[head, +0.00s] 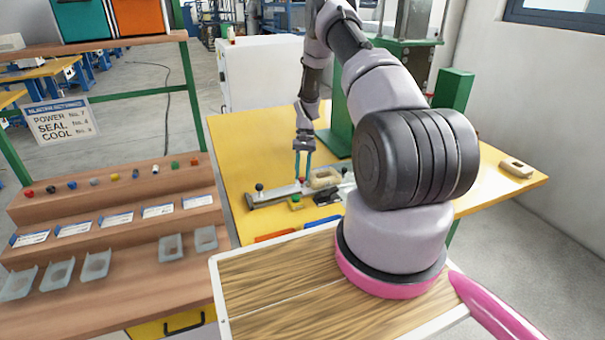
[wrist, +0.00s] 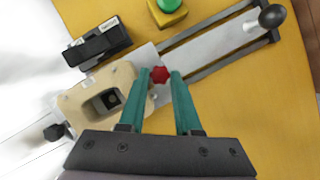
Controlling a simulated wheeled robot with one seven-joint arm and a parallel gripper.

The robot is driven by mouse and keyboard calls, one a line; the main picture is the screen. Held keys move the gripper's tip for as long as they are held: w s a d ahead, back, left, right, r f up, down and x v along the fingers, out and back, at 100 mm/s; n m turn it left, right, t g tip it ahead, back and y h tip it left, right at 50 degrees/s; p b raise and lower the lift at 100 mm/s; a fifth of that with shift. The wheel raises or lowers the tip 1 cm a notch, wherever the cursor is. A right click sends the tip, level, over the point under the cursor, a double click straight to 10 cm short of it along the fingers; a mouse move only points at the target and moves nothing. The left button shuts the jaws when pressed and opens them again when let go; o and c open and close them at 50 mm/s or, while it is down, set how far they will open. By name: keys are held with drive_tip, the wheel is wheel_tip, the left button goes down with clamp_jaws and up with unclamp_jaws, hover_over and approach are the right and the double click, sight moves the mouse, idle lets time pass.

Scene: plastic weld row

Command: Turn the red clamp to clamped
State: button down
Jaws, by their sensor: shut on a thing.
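The red clamp (wrist: 160,75) shows in the wrist view as a small red knob on a light plate, beside a beige block. My gripper (wrist: 161,80) has its two teal fingers on either side of the red knob and is shut on it. In the head view my gripper (head: 303,176) reaches down to the fixture on the yellow table. The red knob is a tiny spot between the fingertips there. I cannot tell from these views which way the clamp is turned.
The beige block (wrist: 98,97) sits left of the knob. A black device (wrist: 97,44) and a green button (wrist: 168,6) lie nearby. A rail with a black ball knob (wrist: 272,18) extends to the right. The yellow table (head: 260,135) has free room behind the fixture.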

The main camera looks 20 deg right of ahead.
drive_tip(key=c, duration=0.6)
unclamp_jaws()
